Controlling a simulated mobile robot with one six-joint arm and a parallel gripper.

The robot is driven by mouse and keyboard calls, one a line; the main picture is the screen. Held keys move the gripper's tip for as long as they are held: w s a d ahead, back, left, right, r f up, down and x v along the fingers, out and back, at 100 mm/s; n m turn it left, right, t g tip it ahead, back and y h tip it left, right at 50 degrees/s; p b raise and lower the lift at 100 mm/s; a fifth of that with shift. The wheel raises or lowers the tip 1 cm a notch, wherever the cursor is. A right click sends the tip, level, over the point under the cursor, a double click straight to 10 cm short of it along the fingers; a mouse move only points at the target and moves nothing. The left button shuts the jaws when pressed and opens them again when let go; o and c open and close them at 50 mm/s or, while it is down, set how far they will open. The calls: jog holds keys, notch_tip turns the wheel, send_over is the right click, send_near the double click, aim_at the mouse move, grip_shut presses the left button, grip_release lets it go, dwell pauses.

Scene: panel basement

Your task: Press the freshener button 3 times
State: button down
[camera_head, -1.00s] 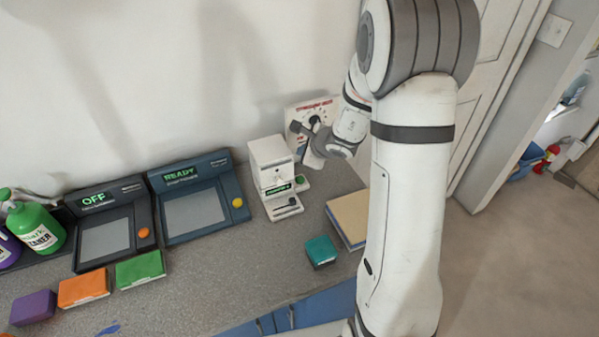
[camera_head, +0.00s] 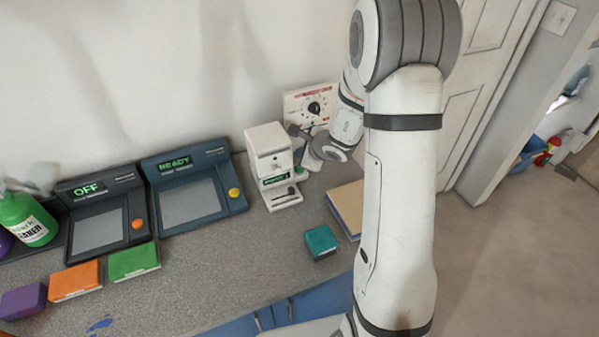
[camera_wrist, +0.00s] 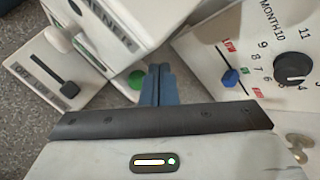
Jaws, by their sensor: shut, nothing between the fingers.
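The white freshener machine (camera_head: 268,148) stands upright on the counter against the wall, with a small green display on its front. In the wrist view, its white body (camera_wrist: 95,25) fills the upper left, with lettering that ends in "ENER". A round green button (camera_wrist: 136,79) shows beside it, partly hidden by my fingers. My gripper (camera_wrist: 160,72) is shut and empty, its fingertips just right of the green button. I cannot tell whether they touch it. In the head view my gripper (camera_head: 299,134) is at the machine's right side, and my wrist hides part of that area.
A white dial panel (camera_head: 323,99) leans on the wall behind my wrist; its dial (camera_wrist: 291,68) and blue slider (camera_wrist: 231,77) show close by. A teal box (camera_head: 321,242) and a tan book (camera_head: 346,208) lie in front. Two dark consoles stand left, reading READY (camera_head: 192,200) and OFF (camera_head: 98,228).

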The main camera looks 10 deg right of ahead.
aim_at(302, 170)
jog(key=shift+f+b, duration=1.5)
jog(key=shift+f+b, duration=0.8)
jog(key=shift+b, duration=0.55)
dwell(1.4)
jog(key=shift+r, duration=0.1)
dwell(0.3)
jog(key=shift+r+p, duration=0.45)
jog(key=shift+r, duration=0.35)
jog(key=shift+r+p, duration=1.75)
jog(key=shift+r, duration=0.75)
